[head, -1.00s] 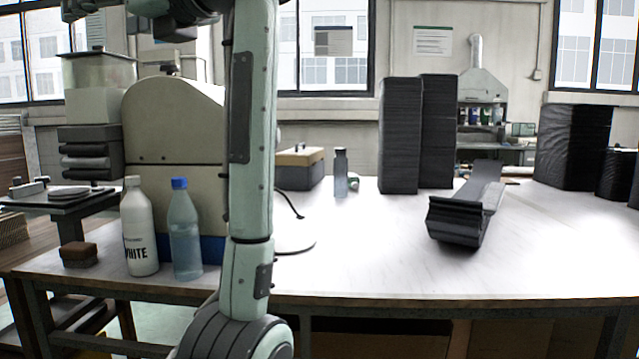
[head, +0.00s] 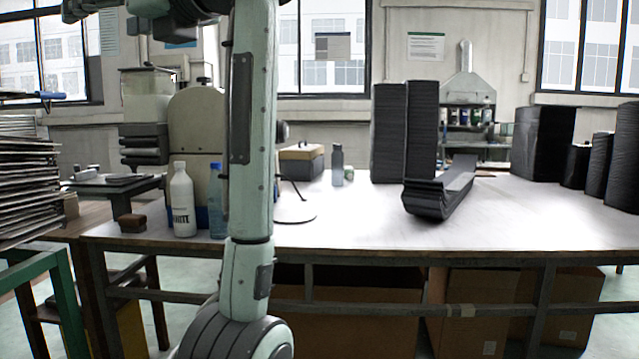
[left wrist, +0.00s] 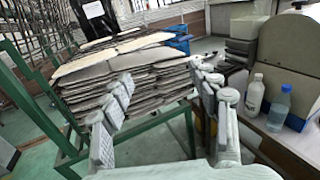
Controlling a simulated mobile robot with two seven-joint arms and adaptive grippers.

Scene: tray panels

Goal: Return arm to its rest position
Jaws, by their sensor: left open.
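My left arm (head: 250,150) rises through the middle of the head view and bends left at the top edge. Its left gripper (head: 75,12) is at the top left corner, partly cut off by the frame edge. In the left wrist view the two fingers of the left gripper (left wrist: 163,82) are spread apart with nothing between them. A stack of grey tray panels (left wrist: 130,75) is beyond the fingers, on a green metal frame. The same stack shows at the left edge of the head view (head: 25,185). My right gripper is in neither view.
A long table (head: 340,225) stands ahead, with a white bottle (head: 182,205), a blue bottle (head: 216,205) partly behind my arm, black stacks (head: 390,135) and a dark curved part (head: 440,190). Cardboard boxes (head: 470,310) sit below. The green frame (head: 60,285) stands close at left.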

